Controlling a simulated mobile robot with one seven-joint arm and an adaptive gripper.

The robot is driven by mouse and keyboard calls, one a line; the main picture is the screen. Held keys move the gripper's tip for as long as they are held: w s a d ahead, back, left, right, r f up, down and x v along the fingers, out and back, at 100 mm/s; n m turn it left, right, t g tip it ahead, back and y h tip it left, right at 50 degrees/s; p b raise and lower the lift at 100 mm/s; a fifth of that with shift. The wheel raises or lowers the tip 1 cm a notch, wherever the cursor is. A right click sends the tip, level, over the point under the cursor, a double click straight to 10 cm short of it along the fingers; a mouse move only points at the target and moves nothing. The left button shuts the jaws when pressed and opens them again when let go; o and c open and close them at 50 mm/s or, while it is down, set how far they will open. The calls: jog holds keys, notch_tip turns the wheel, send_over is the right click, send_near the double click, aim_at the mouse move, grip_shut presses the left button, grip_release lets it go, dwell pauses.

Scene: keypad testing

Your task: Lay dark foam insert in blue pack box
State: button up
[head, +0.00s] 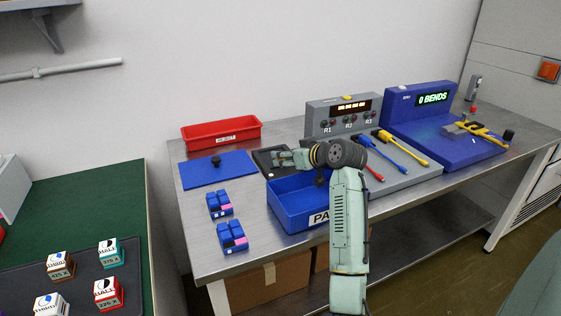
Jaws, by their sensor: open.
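The blue pack box (290,218) stands on the metal bench, its front label partly hidden by my arm. A dark flat piece (262,157), which looks like the foam insert, is just behind the box. My gripper (281,158) is open and points left, over or beside the right part of the dark piece. I cannot tell whether it touches the piece. My arm hides the right side of the box and part of its inside.
A red bin (222,134) and a blue panel with a black knob (217,171) lie left of the dark piece. Two blue keypads (219,205) (232,238) sit left of the box. A grey test unit (340,108) with cabled probes and a blue bend tester (440,135) stand right.

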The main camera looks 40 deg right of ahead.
jog(key=shift+x, duration=1.15)
jog(key=c, duration=1.1)
